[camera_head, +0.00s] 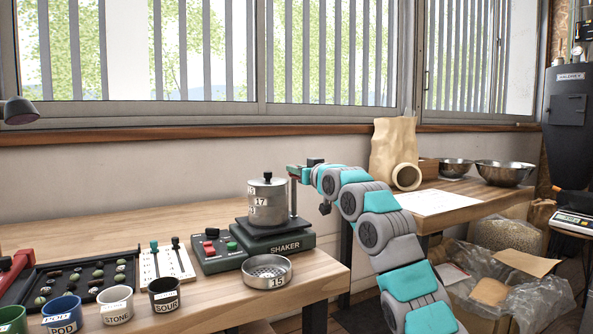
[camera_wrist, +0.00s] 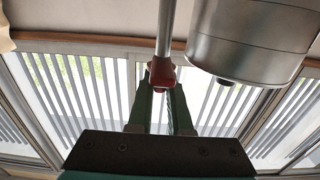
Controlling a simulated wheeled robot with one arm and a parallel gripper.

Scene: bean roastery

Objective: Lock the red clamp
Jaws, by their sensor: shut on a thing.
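The shaker (camera_head: 285,245) stands on the wooden bench with a stack of metal sieves (camera_head: 267,208) on it, marked 17 and topped by a black knob. A thin metal post rises at the stack's right. The red clamp (camera_wrist: 163,72) is on this post in the wrist view, beside the metal stack (camera_wrist: 252,40). My gripper (camera_wrist: 160,88) is shut on the red clamp, its green fingers to either side. In the head view my gripper (camera_head: 300,172) reaches the post from the right, and the clamp is mostly hidden there.
A loose sieve pan marked 15 (camera_head: 267,277) sits at the bench's front edge. A control box (camera_head: 222,256) with red and green buttons, a peg board (camera_head: 165,263), a bean tray (camera_head: 80,278) and several cups stand to the left. The bench behind them is clear.

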